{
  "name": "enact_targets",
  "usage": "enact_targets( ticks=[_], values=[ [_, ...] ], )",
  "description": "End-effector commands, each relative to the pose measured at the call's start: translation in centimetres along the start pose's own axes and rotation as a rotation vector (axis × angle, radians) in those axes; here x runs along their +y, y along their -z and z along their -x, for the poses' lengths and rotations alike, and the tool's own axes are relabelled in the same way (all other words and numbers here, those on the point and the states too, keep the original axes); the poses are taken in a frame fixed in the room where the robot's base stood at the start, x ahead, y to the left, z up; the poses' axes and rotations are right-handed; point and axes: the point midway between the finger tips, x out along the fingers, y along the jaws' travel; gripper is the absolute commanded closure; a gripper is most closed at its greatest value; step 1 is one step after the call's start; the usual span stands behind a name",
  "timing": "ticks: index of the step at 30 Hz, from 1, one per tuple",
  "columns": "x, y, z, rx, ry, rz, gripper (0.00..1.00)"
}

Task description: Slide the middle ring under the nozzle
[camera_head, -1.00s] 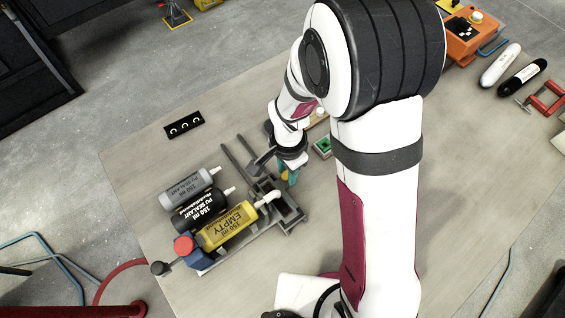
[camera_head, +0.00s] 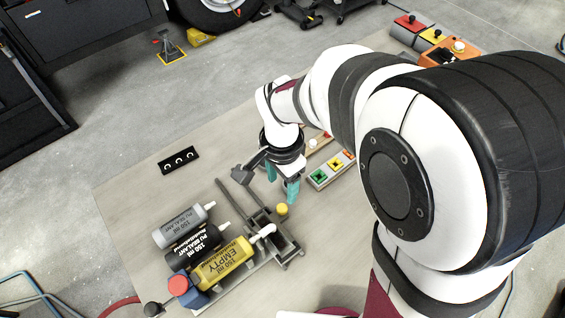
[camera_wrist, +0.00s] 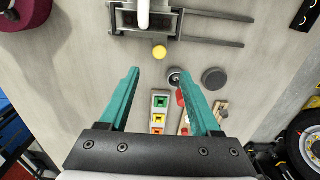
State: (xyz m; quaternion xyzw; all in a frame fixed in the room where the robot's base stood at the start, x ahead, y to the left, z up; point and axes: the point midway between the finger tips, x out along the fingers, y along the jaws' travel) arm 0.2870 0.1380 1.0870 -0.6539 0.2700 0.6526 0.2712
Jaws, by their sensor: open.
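A black plate (camera_head: 179,160) with three pale rings in a row lies on the table, left of the gripper in the head view. The middle ring (camera_head: 179,160) is on it. The plate's edge also shows at the top right of the wrist view (camera_wrist: 304,16). The white nozzle (camera_head: 265,232) points out of the yellow EMPTY cartridge (camera_head: 222,264) over the grey frame with two rails. It shows at the top of the wrist view (camera_wrist: 143,12). My gripper (camera_head: 281,183), with teal fingers, is open and empty above the table, behind the nozzle. Its fingers are apart in the wrist view (camera_wrist: 159,76).
A yellow round piece (camera_head: 282,210) sits beside the frame. A grey and a black cartridge (camera_head: 194,242) lie next to the yellow one. Bare table lies between plate and rails.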

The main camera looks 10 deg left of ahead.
Motion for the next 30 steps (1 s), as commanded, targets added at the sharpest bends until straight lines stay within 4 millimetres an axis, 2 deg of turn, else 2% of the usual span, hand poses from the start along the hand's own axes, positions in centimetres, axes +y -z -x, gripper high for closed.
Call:
enact_targets(
  ticks=[1, 3, 6, 10, 18, 20, 22, 24, 25, 27, 30],
  values=[
    [-0.1, 0.0, 1.4, 0.002, 0.005, 0.0, 0.36],
    [-0.1, 0.0, 3.0, 0.001, 0.004, 0.0, 0.36],
    [0.0, 0.0, 4.6, 0.001, 0.001, 0.0, 0.36],
    [0.0, 0.0, 5.4, 0.0, 0.0, 0.001, 0.36],
    [0.4, 0.1, 5.6, -0.002, 0.0, 0.002, 0.36],
    [2.3, 0.5, 6.5, -0.013, 0.005, 0.02, 0.36],
    [6.7, 0.7, 7.9, -0.037, 0.02, 0.071, 0.36],
    [11.4, -0.1, 8.7, -0.067, 0.043, 0.136, 0.36],
    [13.1, -0.7, 8.8, -0.078, 0.053, 0.164, 0.36],
    [16.0, -2.1, 8.7, -0.098, 0.081, 0.222, 0.36],
    [18.2, -3.5, 8.3, -0.11, 0.108, 0.28, 0.36]
  ],
)
